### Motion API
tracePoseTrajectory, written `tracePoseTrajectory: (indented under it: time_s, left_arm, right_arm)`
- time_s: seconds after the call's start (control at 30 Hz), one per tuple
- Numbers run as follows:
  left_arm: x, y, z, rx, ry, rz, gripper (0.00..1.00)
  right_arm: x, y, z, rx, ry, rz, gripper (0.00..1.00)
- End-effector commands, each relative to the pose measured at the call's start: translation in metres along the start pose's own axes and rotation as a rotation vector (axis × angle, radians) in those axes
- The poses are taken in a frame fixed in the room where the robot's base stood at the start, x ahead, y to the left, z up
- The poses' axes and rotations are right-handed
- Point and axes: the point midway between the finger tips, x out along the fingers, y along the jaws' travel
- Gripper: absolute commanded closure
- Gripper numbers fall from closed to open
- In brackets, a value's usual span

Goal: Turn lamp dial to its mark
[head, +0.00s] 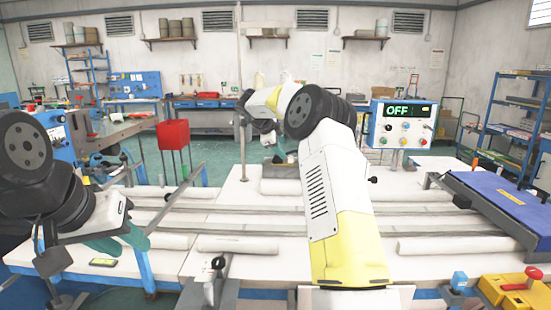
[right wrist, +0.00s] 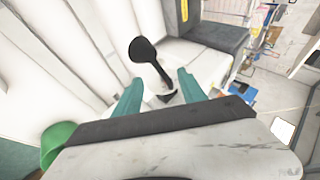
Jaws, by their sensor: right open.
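A control box (head: 404,124) with a lit green "OFF" display and several small knobs and buttons stands at the back right in the head view. I cannot tell which of these, if any, is the lamp dial, and no mark is legible. My right gripper (right wrist: 160,92) is open in the right wrist view, its teal fingers apart. A black round-ended lever (right wrist: 143,50) with a thin stem shows beyond and between the fingertips; contact is not visible. In the head view my right arm largely hides that gripper. My left gripper (head: 122,240) is low at the left, its jaw gap unclear.
A thin upright pole (head: 242,90) rises behind the white table. White rolls (head: 455,244) and long rails cross the tabletop. A red box (head: 173,134) stands left of centre, a blue-topped bench (head: 505,198) at the right.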

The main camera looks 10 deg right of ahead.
Motion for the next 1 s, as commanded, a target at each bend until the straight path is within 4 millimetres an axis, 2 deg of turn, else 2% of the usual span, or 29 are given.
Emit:
tracePoseTrajectory:
  time_s: [0.3,0.5,0.87,1.0]
  left_arm:
    - [0.000,0.000,0.000,0.000,0.000,0.000,0.64]
    - [0.000,0.000,0.000,0.000,0.000,0.000,0.64]
    - [0.000,0.000,0.000,0.000,0.000,0.000,0.64]
    - [0.000,0.000,0.000,0.000,0.000,0.000,0.64]
  right_arm:
    - [0.048,0.003,0.000,0.003,0.003,0.011,0.51]
    - [0.071,0.003,0.000,0.002,0.002,0.009,0.51]
    - [0.077,0.002,0.000,0.002,0.002,0.007,0.51]
    - [0.076,0.002,0.000,0.001,0.002,0.007,0.79]
